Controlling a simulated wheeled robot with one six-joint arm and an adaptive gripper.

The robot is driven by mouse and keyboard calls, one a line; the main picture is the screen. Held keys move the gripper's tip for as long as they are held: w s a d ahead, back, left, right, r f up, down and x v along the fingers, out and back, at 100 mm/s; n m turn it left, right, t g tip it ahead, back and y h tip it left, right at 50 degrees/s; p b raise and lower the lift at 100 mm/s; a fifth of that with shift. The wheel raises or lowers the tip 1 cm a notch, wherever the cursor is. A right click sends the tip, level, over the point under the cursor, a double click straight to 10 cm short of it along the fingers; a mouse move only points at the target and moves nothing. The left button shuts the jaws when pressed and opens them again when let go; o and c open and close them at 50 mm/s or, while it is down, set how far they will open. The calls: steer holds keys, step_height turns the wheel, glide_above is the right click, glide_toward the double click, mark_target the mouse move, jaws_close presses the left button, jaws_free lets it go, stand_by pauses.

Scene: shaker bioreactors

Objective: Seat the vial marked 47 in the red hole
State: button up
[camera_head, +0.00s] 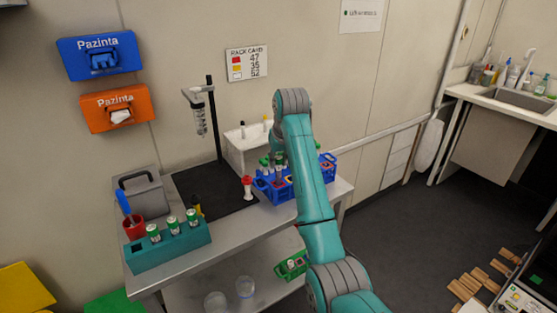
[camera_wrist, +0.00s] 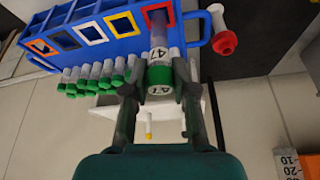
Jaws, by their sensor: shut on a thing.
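The vial marked 47 (camera_wrist: 158,52) has a green cap with 47 on it and a clear body with a white label. My gripper (camera_wrist: 160,92) is shut on its cap end in the wrist view. The blue rack (camera_wrist: 100,12) has a row of coloured hole frames. The vial's far end is at the red hole (camera_wrist: 148,10), at the row's right end, and appears to enter it; how deep I cannot tell. In the head view the rack (camera_head: 263,191) stands on the bench, and my arm hides part of it and my gripper.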

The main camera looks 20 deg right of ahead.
mark_target(280, 170)
steer(key=shift+f, duration=2.75)
stand_by(2.8)
steer(key=o, duration=1)
steer(key=shift+c, duration=0.2)
steer(key=v, duration=0.7)
steer(key=shift+s+r, duration=0.1)
steer(key=shift+r, duration=0.2)
steer(key=shift+s, duration=0.1)
